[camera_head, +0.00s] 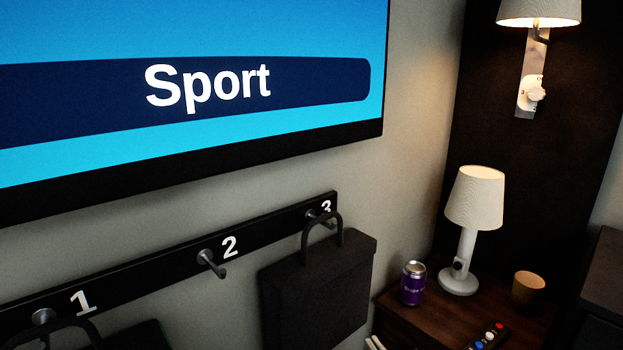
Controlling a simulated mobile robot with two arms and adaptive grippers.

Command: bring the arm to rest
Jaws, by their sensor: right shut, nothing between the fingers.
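I can make out neither of my grippers in the head view, and no arm link shows clearly. A small pale shape (374,343) is cut off by the bottom edge, beside the wooden cabinet; I cannot tell what it is.
A black hook rail (165,252) numbered 1 to 3 runs under the wall screen (200,85). A dark bag (318,290) hangs at hook 3. The wooden cabinet (425,323) bears a purple can (412,285), a lamp (475,198), a cup (527,287) and a remote (488,337).

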